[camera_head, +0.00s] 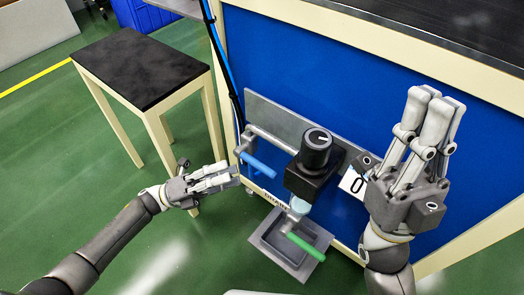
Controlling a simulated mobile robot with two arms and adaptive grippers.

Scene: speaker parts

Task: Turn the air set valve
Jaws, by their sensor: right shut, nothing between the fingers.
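The air set is mounted on a grey plate on the blue side panel of a workbench. It has a black regulator with a round knob (316,148), and a pipe on its left carries a valve with a blue handle (260,166). A green handle (306,246) sits below the regulator. My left gripper (238,178) is just left of the air set, below and left of the blue handle, its fingers pointing right; whether they are open or shut is unclear. My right gripper (437,98) is shut and empty, right of the regulator, fingers pointing up.
A grey square tray (262,243) lies under the green handle. A small black-topped table (140,65) stands at the left. The workbench (285,45) with its dark top fills the right. A blue hose runs down its left edge. Green floor is open at lower left.

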